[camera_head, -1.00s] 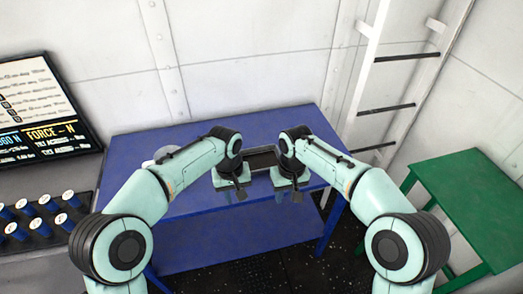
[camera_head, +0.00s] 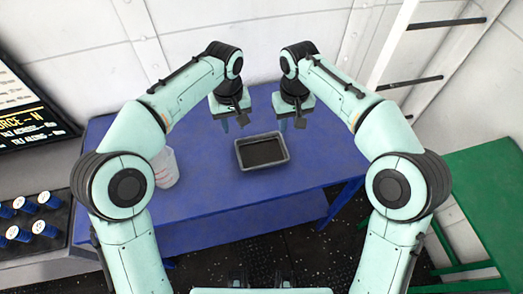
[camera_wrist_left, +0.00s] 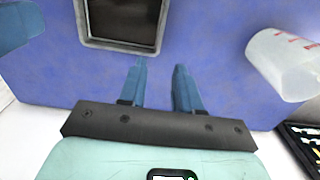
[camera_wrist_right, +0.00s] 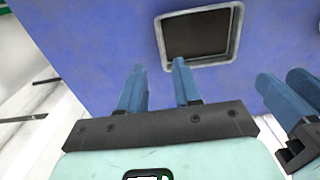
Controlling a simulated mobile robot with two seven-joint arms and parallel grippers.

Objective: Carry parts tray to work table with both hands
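The parts tray (camera_head: 240,159) is a shallow grey rectangular tray with a dark inside. It sits on the blue table (camera_head: 215,190), near the middle of its top. It also shows at the upper left of the left wrist view (camera_wrist_left: 84,40) and at the top of the right wrist view (camera_wrist_right: 236,40). My left gripper (camera_head: 233,124) is open and empty, up and behind the tray's left side. My right gripper (camera_head: 291,124) is open and empty, up and behind its right side. Both wrist views show clear gaps between the fingers, apart from the tray.
A white container with red marks (camera_head: 165,167) stands on the blue table, left of the tray. A green table (camera_head: 480,200) stands at the right.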

